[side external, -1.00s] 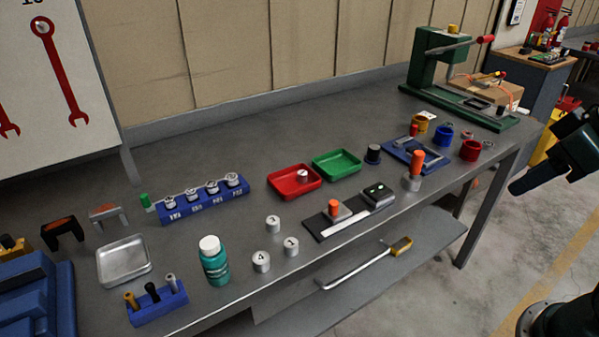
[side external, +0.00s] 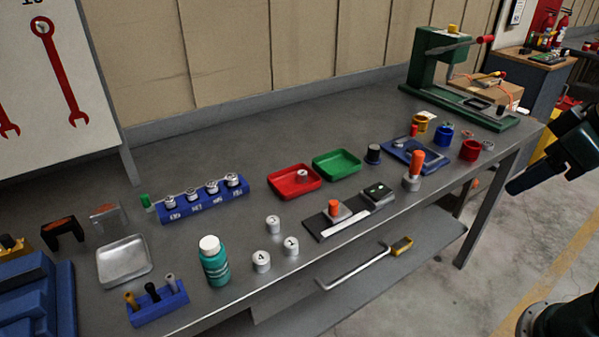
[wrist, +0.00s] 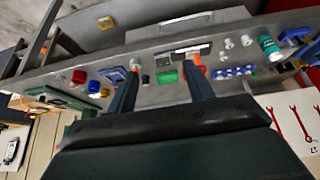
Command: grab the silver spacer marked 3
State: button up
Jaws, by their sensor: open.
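Three short silver spacers stand upright on the grey bench in the side view: one at the back (side external: 273,225), one at the front left (side external: 261,262) that reads 4, and one at the front right (side external: 290,246) that seems to read 1. The back one's number is too small to read surely. Another silver piece (side external: 302,176) sits in the red tray (side external: 283,187); its mark is unreadable. My gripper (wrist: 162,70) is open and empty in the wrist view, above the bench and apart from the spacers, which show small (wrist: 246,40) there.
A teal bottle (side external: 214,262) stands left of the spacers. A black fixture plate (side external: 320,229) with an orange-knobbed piece lies to their right. A blue block (side external: 205,209) holding several silver pieces and a green tray (side external: 337,165) are behind. Bare bench surrounds the spacers.

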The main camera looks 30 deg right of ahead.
jog(key=w+a+r+n+g+y, duration=0.15)
jog(key=w+a+n, duration=0.35)
jog(key=w, duration=0.5)
jog(key=w+a+r+n+g+y, duration=0.15)
jog(key=w+a+n, duration=0.3)
jog(key=w, duration=0.55)
jog(key=w+a+f+n+g, duration=0.1)
jog(key=w+a+f+n, duration=0.3)
jog(key=w+f+n, duration=0.1)
jog(key=w+a+f+n+g+y, duration=0.1)
jog(key=w+a+f+n+g, duration=0.1)
jog(key=w+a+f+n, duration=0.3)
jog(key=w+f, duration=0.3)
jog(key=w, duration=0.1)
jog(key=shift+w+y, duration=0.2)
jog(key=shift+y, duration=0.1)
jog(key=shift+f, duration=0.1)
send_near(273, 222)
jog(key=shift+x, duration=1.05)
jog(key=shift+w+a+f, duration=0.1)
jog(key=shift+w+f, duration=0.05)
jog(key=shift+f, duration=0.55)
